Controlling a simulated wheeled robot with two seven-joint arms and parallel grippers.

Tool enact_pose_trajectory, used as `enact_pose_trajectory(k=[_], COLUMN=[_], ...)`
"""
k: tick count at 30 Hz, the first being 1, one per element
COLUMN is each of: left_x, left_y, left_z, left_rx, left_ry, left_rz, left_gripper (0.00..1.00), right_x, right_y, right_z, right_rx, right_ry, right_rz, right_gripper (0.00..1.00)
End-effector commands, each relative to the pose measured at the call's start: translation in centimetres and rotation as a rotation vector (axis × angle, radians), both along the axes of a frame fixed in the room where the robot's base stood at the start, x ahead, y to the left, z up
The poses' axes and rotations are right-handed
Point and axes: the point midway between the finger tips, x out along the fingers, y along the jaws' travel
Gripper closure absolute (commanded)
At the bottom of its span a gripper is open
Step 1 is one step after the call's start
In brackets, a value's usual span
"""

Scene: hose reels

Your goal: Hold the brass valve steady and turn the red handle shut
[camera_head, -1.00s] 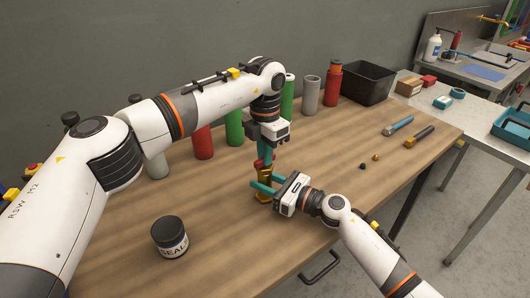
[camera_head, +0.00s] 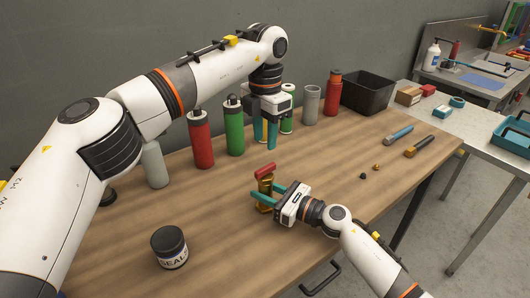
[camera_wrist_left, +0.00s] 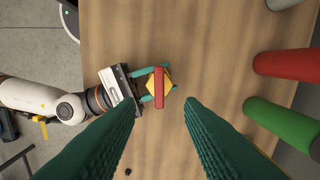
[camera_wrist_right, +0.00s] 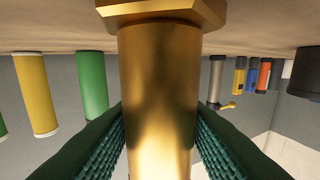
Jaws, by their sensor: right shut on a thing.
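The brass valve (camera_head: 265,204) stands upright on the wooden table between the fingers of my right gripper (camera_head: 266,194). That gripper is shut on its body, and the valve fills the right wrist view (camera_wrist_right: 160,85). The red handle (camera_head: 265,171) is a bar on top of the valve. In the left wrist view the red handle (camera_wrist_left: 159,88) lies crosswise to the right gripper's fingers, over the yellow valve top (camera_wrist_left: 170,84). My left gripper (camera_head: 265,143) is open and empty, raised above the handle and apart from it; its fingers (camera_wrist_left: 160,105) are spread wide.
Red (camera_head: 200,140) and green (camera_head: 235,132) bottles stand along the back with other cylinders. A black bin (camera_head: 368,92) is at the back right. Two tools (camera_head: 399,134) lie right.

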Motion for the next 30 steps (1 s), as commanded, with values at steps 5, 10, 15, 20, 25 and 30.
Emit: enact_pose_trajectory(k=[5, 10, 15, 20, 25, 30], left_x=[0.0, 0.0, 0.0, 0.0, 0.0, 0.0], left_y=[0.0, 0.0, 0.0, 0.0, 0.0, 0.0], left_z=[2.8, 3.7, 3.8, 3.8, 3.7, 3.7], left_rx=[-0.001, 0.000, -0.001, -0.001, -0.001, -0.001], left_ry=[-0.002, 0.000, 0.001, 0.001, 0.001, 0.001], left_rz=[0.001, 0.001, 0.000, 0.000, 0.000, 0.000], left_gripper=[0.65, 0.65, 0.65, 0.65, 0.65, 0.65], right_x=[0.0, 0.0, 0.0, -0.1, 0.0, 0.0], right_y=[0.0, 0.0, 0.0, 0.0, 0.0, 0.0], right_z=[-0.1, -0.1, -0.1, -0.1, -0.1, 0.0], right_rx=[-0.002, -0.002, -0.002, -0.002, -0.001, -0.001], right_ry=[0.001, 0.001, 0.001, 0.001, 0.001, 0.001], right_rz=[0.001, 0.001, 0.001, 0.001, 0.001, 0.001], right_gripper=[0.98, 0.98, 0.98, 0.98, 0.41, 0.38])
